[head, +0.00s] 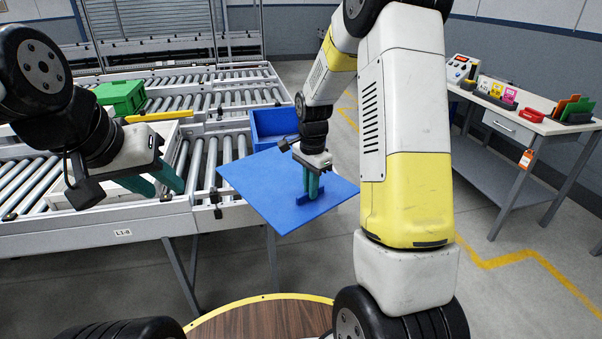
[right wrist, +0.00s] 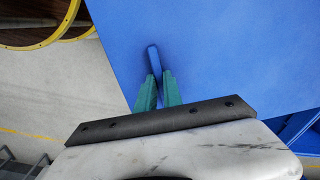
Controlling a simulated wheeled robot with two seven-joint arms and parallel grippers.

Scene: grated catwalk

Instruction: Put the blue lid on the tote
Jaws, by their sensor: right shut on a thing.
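The blue lid (head: 258,185) is a flat panel with a small upright handle, held in the air in front of the conveyor's right end. My right gripper (head: 309,196) is shut on the lid's handle; the right wrist view shows its green fingers (right wrist: 157,90) on both sides of the handle, with the lid (right wrist: 230,50) beyond. The blue tote (head: 272,124) stands behind the lid at the conveyor's right end, partly hidden by the lid and my right arm. My left gripper (head: 160,188) is over the conveyor at the left, its green fingers apart and nothing visible between them.
The roller conveyor (head: 205,150) fills the left and middle. A green crate (head: 121,96) and a pale tray with a yellow bar (head: 158,116) are on it. A side table (head: 540,125) with small items stands at the right. Open floor lies between.

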